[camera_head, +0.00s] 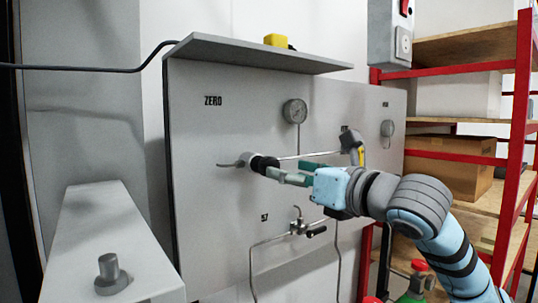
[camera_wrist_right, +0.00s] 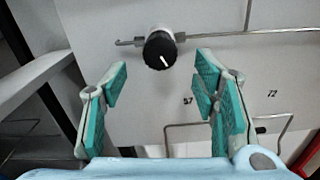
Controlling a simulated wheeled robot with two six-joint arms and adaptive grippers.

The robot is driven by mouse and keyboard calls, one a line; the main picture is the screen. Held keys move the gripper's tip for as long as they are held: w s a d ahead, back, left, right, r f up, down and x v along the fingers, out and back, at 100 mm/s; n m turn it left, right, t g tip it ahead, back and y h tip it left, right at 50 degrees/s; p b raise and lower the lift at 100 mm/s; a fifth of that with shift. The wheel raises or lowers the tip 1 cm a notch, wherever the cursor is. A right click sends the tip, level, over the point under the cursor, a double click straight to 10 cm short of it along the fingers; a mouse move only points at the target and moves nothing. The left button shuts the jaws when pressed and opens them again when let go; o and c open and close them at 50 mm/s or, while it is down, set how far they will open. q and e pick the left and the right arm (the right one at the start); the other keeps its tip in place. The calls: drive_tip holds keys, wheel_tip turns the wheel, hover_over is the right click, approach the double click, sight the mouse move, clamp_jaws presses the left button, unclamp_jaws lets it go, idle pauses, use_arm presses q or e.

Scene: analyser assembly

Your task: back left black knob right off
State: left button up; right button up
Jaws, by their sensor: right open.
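The black knob (camera_head: 262,164) sits on a silver fitting at the left of the upper pipe on the grey panel (camera_head: 215,215). In the right wrist view the knob (camera_wrist_right: 160,50) faces me, and its white pointer mark slants down to the right. My right gripper (camera_head: 287,170) is open in front of the panel, close to the knob. In the right wrist view its teal fingers (camera_wrist_right: 163,66) stand apart on either side, with the knob just beyond and between the fingertips. Nothing is held. My left gripper is out of view.
A gauge (camera_head: 295,111) is above the pipe. A grey and yellow valve part (camera_head: 352,145) is to the right. A lower valve (camera_head: 300,225) with thin pipes is below my gripper. A red-framed shelf (camera_head: 522,130) stands at right, and a grey cabinet (camera_head: 95,235) at left.

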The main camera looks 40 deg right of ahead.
drive_tip(key=w+p, duration=0.2)
drive_tip(key=w, duration=0.4)
drive_tip(key=shift+w+d, duration=0.15)
drive_tip(key=shift+w, duration=0.2)
drive_tip(key=shift+w+f, duration=0.1)
drive_tip(key=shift+w, duration=0.2)
drive_tip(key=shift+s, duration=0.25)
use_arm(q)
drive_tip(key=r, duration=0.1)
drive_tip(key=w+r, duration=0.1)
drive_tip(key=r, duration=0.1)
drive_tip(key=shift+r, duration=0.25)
use_arm(e)
drive_tip(key=shift+w, duration=0.1)
drive_tip(key=c, duration=1.2)
